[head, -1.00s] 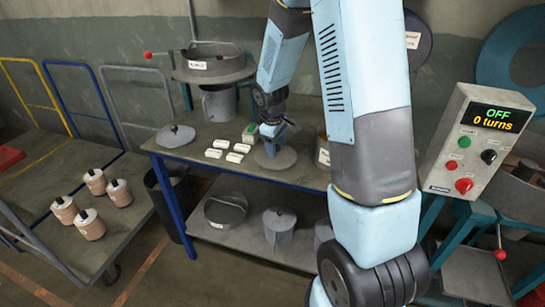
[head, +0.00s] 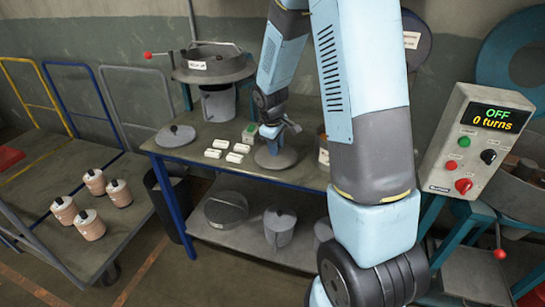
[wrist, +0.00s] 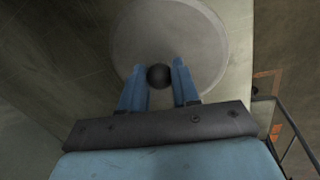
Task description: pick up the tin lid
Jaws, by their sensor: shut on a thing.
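A round grey tin lid (head: 276,158) with a dark ball knob (wrist: 159,76) is at the front of the blue-legged table, below my gripper (head: 273,143). The wrist view shows the lid (wrist: 205,38) as a flat disc, with the knob between the two blue fingers of my gripper (wrist: 158,72). My gripper is shut on the knob. I cannot tell whether the lid touches the table top. Another grey lid with a knob (head: 176,136) lies at the table's left end.
Several white blocks (head: 220,147) lie just left of the held lid, with a green box (head: 250,132) behind. A pot (head: 218,103) stands at the back. A trolley (head: 120,215) with several wound spools is left; a control box (head: 478,140) is right.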

